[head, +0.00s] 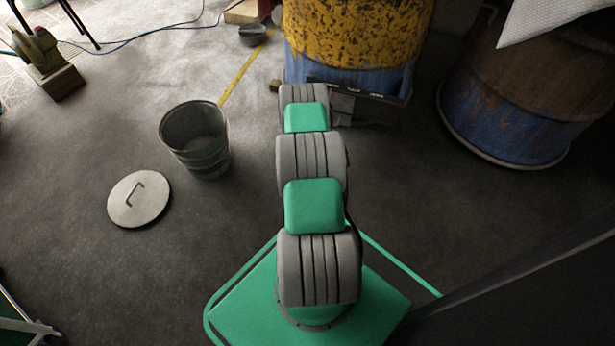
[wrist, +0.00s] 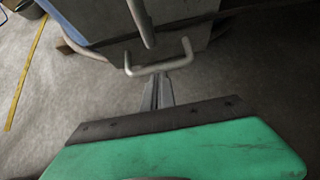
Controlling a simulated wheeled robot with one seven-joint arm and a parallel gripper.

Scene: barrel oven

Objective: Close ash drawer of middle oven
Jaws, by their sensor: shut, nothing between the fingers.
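The oven ahead of my arm is a yellow-and-blue barrel (head: 350,35) with worn paint, standing at the top of the head view. A dark metal box-like part (head: 368,104) shows low at its front, partly hidden by my arm. In the wrist view a grey metal front (wrist: 185,38) fills the top middle, with a pale U-shaped handle (wrist: 160,69) at its lower edge. My gripper (wrist: 160,80) is shut and empty, its fingertips just below the handle in the picture. I cannot tell whether they touch it. How far the drawer stands out is unclear.
A metal bucket (head: 200,140) and a round lid (head: 140,198) lie on the floor left of my arm. A rusty blue barrel (head: 520,105) stands at the right. A bench grinder (head: 42,52) is at the far left. The floor between the bucket and my arm is clear.

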